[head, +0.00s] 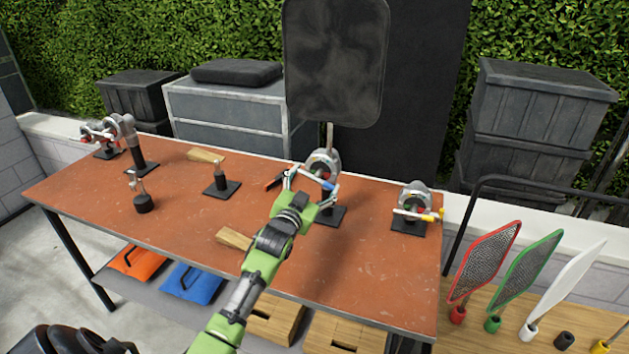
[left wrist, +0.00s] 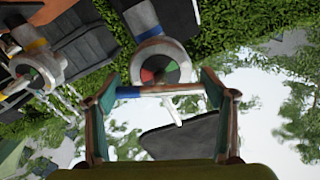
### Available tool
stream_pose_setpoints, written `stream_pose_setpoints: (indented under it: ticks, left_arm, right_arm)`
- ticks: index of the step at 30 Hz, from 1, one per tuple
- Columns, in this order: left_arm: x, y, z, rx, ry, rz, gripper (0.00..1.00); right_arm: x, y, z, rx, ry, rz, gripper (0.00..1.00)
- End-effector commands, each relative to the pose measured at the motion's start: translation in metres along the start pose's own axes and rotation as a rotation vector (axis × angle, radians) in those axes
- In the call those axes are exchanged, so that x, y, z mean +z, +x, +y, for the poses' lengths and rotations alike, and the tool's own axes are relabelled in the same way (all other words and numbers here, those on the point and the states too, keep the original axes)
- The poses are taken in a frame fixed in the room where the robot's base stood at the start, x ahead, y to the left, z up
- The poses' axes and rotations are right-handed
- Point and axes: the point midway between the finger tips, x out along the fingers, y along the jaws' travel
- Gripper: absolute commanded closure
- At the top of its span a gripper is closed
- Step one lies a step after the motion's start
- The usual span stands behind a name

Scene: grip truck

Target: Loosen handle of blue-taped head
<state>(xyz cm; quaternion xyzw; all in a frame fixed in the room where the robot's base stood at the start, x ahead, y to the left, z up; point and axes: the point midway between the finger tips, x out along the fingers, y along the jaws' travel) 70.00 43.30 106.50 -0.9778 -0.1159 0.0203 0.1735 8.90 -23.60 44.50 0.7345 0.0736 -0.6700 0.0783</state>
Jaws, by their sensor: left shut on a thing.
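The blue-taped grip head (head: 322,164) stands on a black base on the orange-red table, with a large dark panel on a rod above it. Its handle is a pale bar with a blue tape band (head: 328,186). My left gripper (head: 312,181) is shut on this handle. In the left wrist view the handle (left wrist: 165,90) spans between the two fingers of my left gripper (left wrist: 159,85), its blue end at the left finger. The round head with a red and green disc (left wrist: 160,68) is just behind the bar. My right gripper is not in view.
A yellow-taped head (head: 412,195) stands to the right, and a red-taped head (head: 101,134) at the far left. Small black stands (head: 221,180) and wooden wedges (head: 234,239) lie on the table (head: 375,260).

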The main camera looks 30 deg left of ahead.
Motion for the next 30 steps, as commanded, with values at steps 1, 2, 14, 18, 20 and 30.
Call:
stream_pose_setpoints:
  ticks: [1,2,14,18,20,30]
  left_arm:
    - [0.002,0.000,0.001,0.001,-0.003,-0.003,0.46]
    - [0.002,0.000,0.001,0.001,-0.004,-0.003,0.46]
    - [0.002,0.000,0.001,0.001,-0.003,-0.003,0.07]
    - [0.001,0.000,0.001,0.001,-0.002,-0.002,0.07]
    - [0.001,0.000,0.001,0.001,-0.002,-0.002,0.07]
    - [0.001,-0.021,0.001,0.001,-0.002,-0.001,0.07]
  right_arm:
    - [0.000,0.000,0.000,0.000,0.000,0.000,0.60]
    - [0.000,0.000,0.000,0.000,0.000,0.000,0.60]
    - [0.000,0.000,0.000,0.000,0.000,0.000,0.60]
    - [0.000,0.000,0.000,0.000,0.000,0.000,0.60]
    - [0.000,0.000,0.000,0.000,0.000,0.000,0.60]
    - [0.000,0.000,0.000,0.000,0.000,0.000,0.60]
